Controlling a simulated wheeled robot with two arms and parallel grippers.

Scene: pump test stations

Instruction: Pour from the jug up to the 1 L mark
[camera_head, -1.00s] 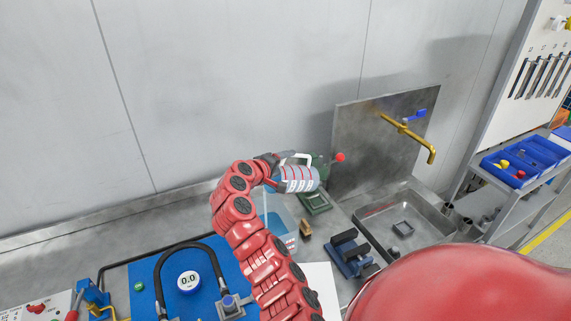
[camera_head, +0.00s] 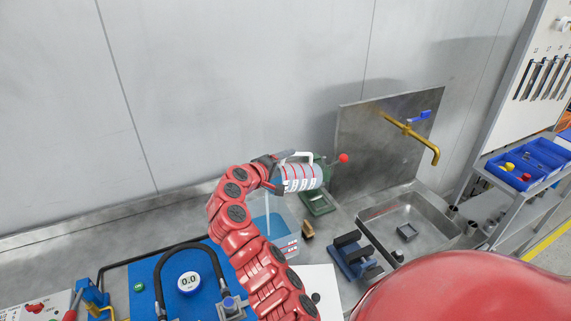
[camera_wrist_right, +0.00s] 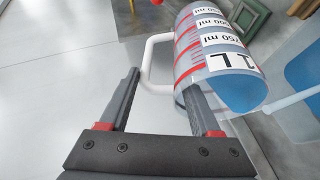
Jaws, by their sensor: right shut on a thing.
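Red marks are on the tank's front wall, too small to read. The tank's liquid level against them is unclear. My left gripper is out of view.
A green device with a red-knobbed lever (camera_head: 343,158) stands right behind the jug. A small brown block (camera_head: 307,229) and a blue-black stand (camera_head: 352,256) are right of the tank. A sink (camera_head: 410,218) with a brass tap (camera_head: 412,132) lies further right. A blue mat with a gauge (camera_head: 189,283) is front left.

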